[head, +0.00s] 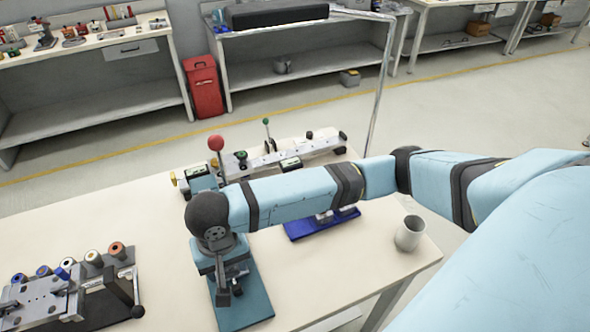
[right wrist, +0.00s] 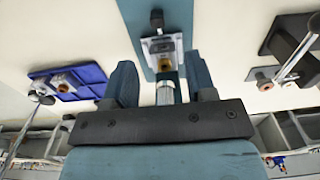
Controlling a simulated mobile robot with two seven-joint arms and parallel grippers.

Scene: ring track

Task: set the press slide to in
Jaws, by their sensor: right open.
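A teal base plate (head: 258,304) lies on the table below my right gripper, with a small metal slide fixture on it. In the right wrist view this fixture (right wrist: 162,44) has a grey bracket, a brass-coloured part, a dark knob and a metal cylinder; I take it to be the press slide. My right gripper (head: 224,288) points down over the plate. In the right wrist view it (right wrist: 160,68) is open, its two fingers on either side of the cylinder; I cannot tell if they touch it. Whether the slide stands in or out is unclear. My left gripper is not in view.
A blue board (head: 308,225) and a grey cup (head: 410,233) stand right of the plate. A long rail fixture with a red-knobbed lever (head: 216,144) lies behind. A black fixture with spools (head: 98,300) stands at left. Table (head: 150,215) is bare between them.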

